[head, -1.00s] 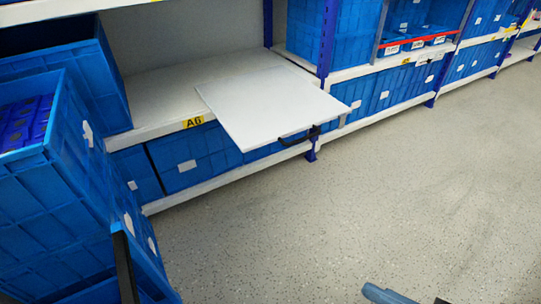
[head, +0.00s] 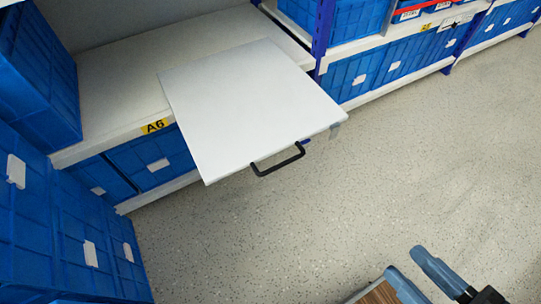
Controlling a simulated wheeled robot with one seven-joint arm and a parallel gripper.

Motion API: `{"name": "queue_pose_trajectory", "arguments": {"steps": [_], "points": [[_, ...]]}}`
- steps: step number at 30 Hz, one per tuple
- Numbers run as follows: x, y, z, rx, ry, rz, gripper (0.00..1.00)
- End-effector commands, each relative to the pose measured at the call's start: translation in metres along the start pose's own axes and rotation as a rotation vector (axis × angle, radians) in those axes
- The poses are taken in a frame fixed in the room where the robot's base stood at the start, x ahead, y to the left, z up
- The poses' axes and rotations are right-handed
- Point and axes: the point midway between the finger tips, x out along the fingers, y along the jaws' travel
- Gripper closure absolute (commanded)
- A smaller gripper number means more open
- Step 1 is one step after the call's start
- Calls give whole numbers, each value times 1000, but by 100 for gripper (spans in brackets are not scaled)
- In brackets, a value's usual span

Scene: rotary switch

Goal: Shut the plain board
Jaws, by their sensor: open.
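The plain board (head: 250,105) is a flat white panel in the head view. It lies level and juts out from the white shelf marked A6, over the floor. A black bar handle (head: 279,160) is fixed along its front edge. Its back part lies over the shelf surface. My gripper (head: 404,260) shows only in part at the bottom right, with two blue-grey fingers spread apart. It is open and empty, well away from the board and handle, and touches neither. The rest of my arm is largely out of the picture.
The white shelf (head: 115,115) carries a yellow A6 label (head: 155,126). Stacked blue crates (head: 55,235) stand at the left, and more crates (head: 155,155) sit below the shelf. A blue upright post (head: 322,30) stands to the right of the board. The speckled floor (head: 270,235) in front is clear.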

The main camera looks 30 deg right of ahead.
Motion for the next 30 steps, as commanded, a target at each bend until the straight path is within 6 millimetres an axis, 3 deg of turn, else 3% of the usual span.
{"name": "queue_pose_trajectory", "arguments": {"steps": [5, 8, 12, 21, 30], "points": [[10, -4, 11, 130, 22, -9, 77], [28, -12, 28, 366, 55, -29, 86], [62, -27, 56, 824, 102, -79, 100], [144, -67, 107, 1816, 131, -229, 100], [228, -111, 144, 2714, 58, -374, 100]]}}
